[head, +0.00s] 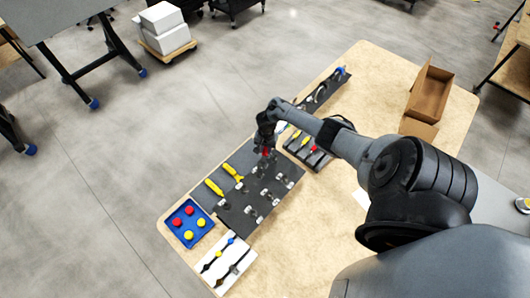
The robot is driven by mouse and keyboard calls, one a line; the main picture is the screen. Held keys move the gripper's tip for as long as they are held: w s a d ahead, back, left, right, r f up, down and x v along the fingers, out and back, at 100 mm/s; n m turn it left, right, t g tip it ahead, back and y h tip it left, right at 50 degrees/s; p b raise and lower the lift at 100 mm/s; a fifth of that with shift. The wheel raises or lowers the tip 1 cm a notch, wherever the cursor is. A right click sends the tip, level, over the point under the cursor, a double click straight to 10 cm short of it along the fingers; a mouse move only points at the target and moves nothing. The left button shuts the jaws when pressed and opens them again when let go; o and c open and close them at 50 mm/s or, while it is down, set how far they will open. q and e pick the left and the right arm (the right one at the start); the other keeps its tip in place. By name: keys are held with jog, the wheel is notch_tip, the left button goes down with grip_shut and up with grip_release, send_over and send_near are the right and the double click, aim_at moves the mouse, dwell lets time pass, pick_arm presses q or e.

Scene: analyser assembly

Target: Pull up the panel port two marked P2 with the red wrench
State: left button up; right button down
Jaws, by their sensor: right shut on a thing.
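My right gripper (266,147) reaches in from the right and is above the far edge of the dark grey panel (237,215). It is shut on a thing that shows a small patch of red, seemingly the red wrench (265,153). Most of the wrench is hidden by the gripper. The panel lies on the wooden table and carries several metallic port fittings (250,211) in rows. The P2 mark is too small to read. I cannot tell whether the wrench touches a port. My left gripper is not in view.
Two yellow-handled tools (215,188) lie on the panel's left part. A blue tray (172,223) with red and yellow pieces and a white board (209,270) with tools are at the near end. A dark tool tray (318,161) and an open cardboard box (430,91) are further right.

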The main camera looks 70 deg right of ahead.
jog(key=shift+w+d, duration=0.1)
jog(key=shift+d, duration=0.4)
jog(key=shift+r, duration=0.1)
jog(key=shift+w+d+r, duration=0.15)
jog(key=shift+w+r, duration=0.2)
jog(key=shift+w, duration=0.2)
notch_tip(320, 180, up, 8)
jog(key=w+p, duration=0.1)
jog(key=p, duration=0.7)
jog(key=shift+w+d, duration=0.3)
jog(key=shift+w, duration=0.05)
